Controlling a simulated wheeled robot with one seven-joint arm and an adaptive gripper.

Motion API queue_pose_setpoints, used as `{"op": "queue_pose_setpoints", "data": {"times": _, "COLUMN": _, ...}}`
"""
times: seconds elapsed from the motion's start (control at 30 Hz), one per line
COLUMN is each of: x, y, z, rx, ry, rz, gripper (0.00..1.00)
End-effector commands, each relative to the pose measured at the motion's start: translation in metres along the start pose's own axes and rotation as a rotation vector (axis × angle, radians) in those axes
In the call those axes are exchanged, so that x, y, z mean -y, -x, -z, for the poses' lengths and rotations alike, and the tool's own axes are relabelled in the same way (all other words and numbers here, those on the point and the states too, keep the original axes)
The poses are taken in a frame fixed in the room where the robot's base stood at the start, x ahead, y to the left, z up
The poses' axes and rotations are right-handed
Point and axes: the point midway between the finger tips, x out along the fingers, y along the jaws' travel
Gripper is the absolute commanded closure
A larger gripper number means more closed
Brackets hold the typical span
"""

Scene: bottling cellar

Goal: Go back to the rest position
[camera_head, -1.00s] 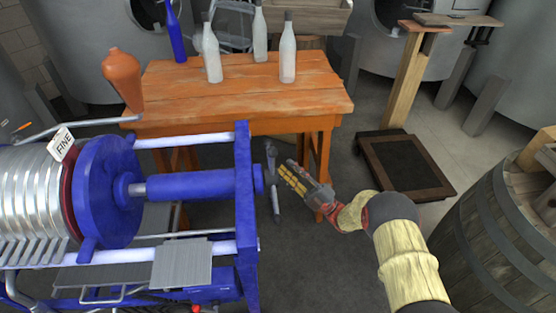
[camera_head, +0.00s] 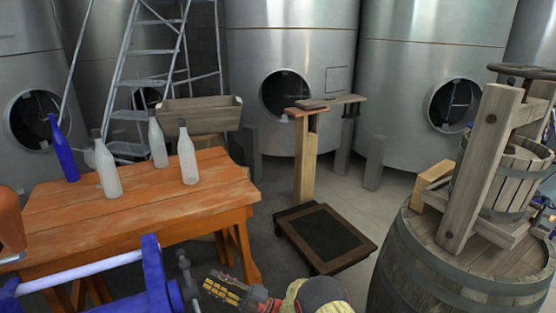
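My gripper (camera_head: 207,287) is low in the picture, in front of the right end of the orange wooden table and just right of the blue press frame. It points left, with yellow pads along a finger. A grey metal part (camera_head: 187,270) stands close to its left, and I cannot tell whether they touch. The finger opening is too small and turned away to judge. My forearm runs out of the bottom edge.
The orange table (camera_head: 150,205) carries several bottles. The blue press (camera_head: 155,270) is at lower left. A platform scale (camera_head: 325,238) stands on the floor, centre right. A barrel (camera_head: 450,275) with a small wooden press (camera_head: 500,170) is at right. Steel tanks (camera_head: 290,45) line the back.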

Motion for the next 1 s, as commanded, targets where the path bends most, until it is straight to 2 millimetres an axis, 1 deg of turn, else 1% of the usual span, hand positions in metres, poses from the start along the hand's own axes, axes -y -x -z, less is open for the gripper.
{"op": "queue_pose_setpoints", "data": {"times": 0.03, "x": 0.013, "y": 0.001, "z": -0.015, "rx": 0.060, "ry": -0.029, "rz": 0.044, "gripper": 0.70}}
{"op": "queue_pose_setpoints", "data": {"times": 0.07, "x": 0.024, "y": 0.005, "z": -0.026, "rx": 0.108, "ry": -0.056, "rz": 0.077, "gripper": 0.70}}
{"op": "queue_pose_setpoints", "data": {"times": 0.1, "x": 0.041, "y": 0.013, "z": -0.041, "rx": 0.184, "ry": -0.098, "rz": 0.124, "gripper": 0.70}}
{"op": "queue_pose_setpoints", "data": {"times": 0.17, "x": 0.066, "y": 0.028, "z": -0.062, "rx": 0.307, "ry": -0.163, "rz": 0.193, "gripper": 0.70}}
{"op": "queue_pose_setpoints", "data": {"times": 0.2, "x": 0.082, "y": 0.041, "z": -0.076, "rx": 0.390, "ry": -0.207, "rz": 0.236, "gripper": 0.70}}
{"op": "queue_pose_setpoints", "data": {"times": 0.23, "x": 0.092, "y": 0.051, "z": -0.085, "rx": 0.454, "ry": -0.240, "rz": 0.265, "gripper": 0.70}}
{"op": "queue_pose_setpoints", "data": {"times": 0.3, "x": 0.105, "y": 0.071, "z": -0.104, "rx": 0.597, "ry": -0.303, "rz": 0.324, "gripper": 0.70}}
{"op": "queue_pose_setpoints", "data": {"times": 0.33, "x": 0.108, "y": 0.081, "z": -0.111, "rx": 0.660, "ry": -0.330, "rz": 0.345, "gripper": 0.70}}
{"op": "queue_pose_setpoints", "data": {"times": 0.37, "x": 0.109, "y": 0.090, "z": -0.117, "rx": 0.721, "ry": -0.355, "rz": 0.365, "gripper": 0.70}}
{"op": "queue_pose_setpoints", "data": {"times": 0.4, "x": 0.109, "y": 0.103, "z": -0.125, "rx": 0.806, "ry": -0.389, "rz": 0.387, "gripper": 0.70}}
{"op": "queue_pose_setpoints", "data": {"times": 0.43, "x": 0.106, "y": 0.113, "z": -0.130, "rx": 0.869, "ry": -0.412, "rz": 0.401, "gripper": 0.70}}
{"op": "queue_pose_setpoints", "data": {"times": 0.5, "x": 0.096, "y": 0.138, "z": -0.136, "rx": 1.016, "ry": -0.467, "rz": 0.425, "gripper": 0.70}}
{"op": "queue_pose_setpoints", "data": {"times": 0.57, "x": 0.083, "y": 0.159, "z": -0.138, "rx": 1.144, "ry": -0.514, "rz": 0.435, "gripper": 0.70}}
{"op": "queue_pose_setpoints", "data": {"times": 0.6, "x": 0.071, "y": 0.174, "z": -0.136, "rx": 1.229, "ry": -0.545, "rz": 0.437, "gripper": 0.70}}
{"op": "queue_pose_setpoints", "data": {"times": 0.67, "x": 0.051, "y": 0.195, "z": -0.130, "rx": 1.356, "ry": -0.594, "rz": 0.432, "gripper": 0.70}}
{"op": "queue_pose_setpoints", "data": {"times": 0.73, "x": 0.024, "y": 0.218, "z": -0.115, "rx": 1.499, "ry": -0.650, "rz": 0.417, "gripper": 0.70}}
{"op": "queue_pose_setpoints", "data": {"times": 0.77, "x": 0.011, "y": 0.229, "z": -0.107, "rx": 1.561, "ry": -0.676, "rz": 0.405, "gripper": 0.70}}
{"op": "queue_pose_setpoints", "data": {"times": 0.8, "x": -0.006, "y": 0.242, "z": -0.094, "rx": 1.643, "ry": -0.711, "rz": 0.388, "gripper": 0.70}}
{"op": "queue_pose_setpoints", "data": {"times": 0.87, "x": -0.033, "y": 0.259, "z": -0.070, "rx": 1.757, "ry": -0.764, "rz": 0.357, "gripper": 0.70}}
{"op": "queue_pose_setpoints", "data": {"times": 0.9, "x": -0.050, "y": 0.270, "z": -0.052, "rx": 1.828, "ry": -0.799, "rz": 0.334, "gripper": 0.70}}
{"op": "queue_pose_setpoints", "data": {"times": 0.97, "x": -0.074, "y": 0.283, "z": -0.024, "rx": 1.924, "ry": -0.851, "rz": 0.296, "gripper": 0.70}}
{"op": "queue_pose_setpoints", "data": {"times": 1.0, "x": -0.090, "y": 0.291, "z": -0.003, "rx": 1.983, "ry": -0.886, "rz": 0.269, "gripper": 0.70}}
